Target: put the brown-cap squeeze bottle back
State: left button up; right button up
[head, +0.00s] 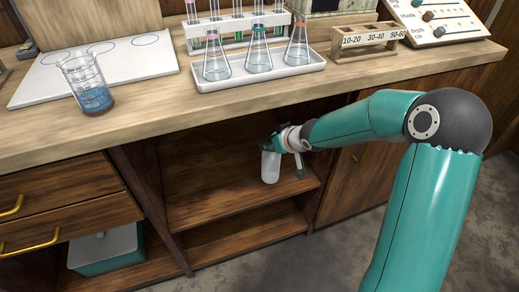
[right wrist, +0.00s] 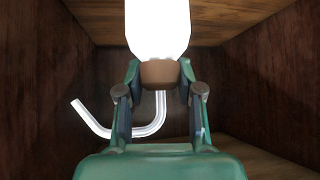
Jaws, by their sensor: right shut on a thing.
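The squeeze bottle (head: 270,167) is white, and in the head view it stands roughly upright inside the open cabinet, over the upper shelf. Its brown cap (right wrist: 160,74) and white body (right wrist: 157,28) show in the right wrist view, with a bent white tube (right wrist: 148,129) below the cap. My right gripper (head: 272,146) reaches into the cabinet below the worktop and is shut on the bottle at the cap; its fingers (right wrist: 158,88) flank the cap in the right wrist view. I cannot tell whether the bottle's base touches the shelf. My left gripper is not in view.
The wooden shelf (head: 215,212) is bare around the bottle. Above it, the worktop edge (head: 205,125) overhangs. On top stand a beaker (head: 90,92), a white tray (head: 262,79) of flasks, a tube rack and a labelled wooden rack (head: 366,38). Drawers (head: 65,200) are at left.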

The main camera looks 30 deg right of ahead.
jog(key=b+x, duration=0.3)
jog(key=x, duration=0.2)
jog(key=shift+w+b, duration=0.2)
jog(key=shift+b, duration=0.2)
jog(key=o, duration=0.8)
jog(key=shift+f, duration=0.1)
